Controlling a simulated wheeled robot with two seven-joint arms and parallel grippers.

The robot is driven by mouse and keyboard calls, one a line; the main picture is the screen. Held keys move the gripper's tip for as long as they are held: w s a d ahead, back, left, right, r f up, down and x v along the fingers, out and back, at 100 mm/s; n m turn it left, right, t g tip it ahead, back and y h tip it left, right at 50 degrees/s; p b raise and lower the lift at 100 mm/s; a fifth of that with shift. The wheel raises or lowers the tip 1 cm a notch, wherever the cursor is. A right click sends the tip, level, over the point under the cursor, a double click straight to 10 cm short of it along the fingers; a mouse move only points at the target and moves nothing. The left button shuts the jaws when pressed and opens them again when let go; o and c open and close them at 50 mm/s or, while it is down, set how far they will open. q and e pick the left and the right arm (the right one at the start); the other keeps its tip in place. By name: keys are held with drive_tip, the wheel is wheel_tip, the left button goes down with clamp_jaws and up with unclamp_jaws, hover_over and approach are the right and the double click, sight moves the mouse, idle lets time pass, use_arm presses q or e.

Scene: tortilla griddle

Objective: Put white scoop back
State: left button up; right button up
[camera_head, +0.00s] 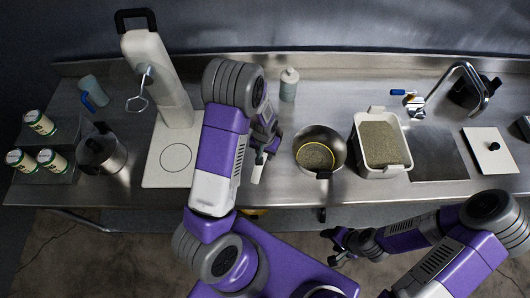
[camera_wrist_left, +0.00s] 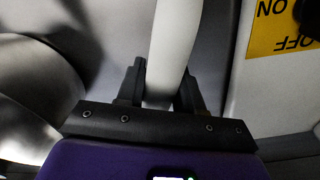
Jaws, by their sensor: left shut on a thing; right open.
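My left gripper (camera_head: 264,146) hangs over the counter between the white mixer stand and the pan. It is shut on a smooth white handle, seen between its fingers in the left wrist view (camera_wrist_left: 164,95). This looks like the white scoop (camera_wrist_left: 174,45), which also shows as a short white piece below the gripper in the head view (camera_head: 258,169). The scoop's bowl end cannot be made out. My right gripper (camera_head: 344,246) is open and empty in front of the counter, below its front edge.
A pan (camera_head: 301,137) with grainy contents and a white tub (camera_head: 361,165) of similar grains stand to the right. A white bottle (camera_head: 289,85) stands behind. A mixer stand (camera_head: 158,75) is at left, a faucet (camera_head: 465,68) at right. A yellow ON/OFF label (camera_wrist_left: 284,28) shows in the wrist view.

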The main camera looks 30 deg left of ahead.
use_arm(q)
drive_tip(key=shift+f, duration=0.15)
drive_tip(key=o, duration=1)
drive_tip(key=shift+r, duration=0.3)
drive_tip(key=r, duration=1.1)
drive_tip(key=shift+s+r, duration=0.25)
drive_tip(key=shift+r, duration=0.15)
drive_tip(key=shift+d, duration=0.1)
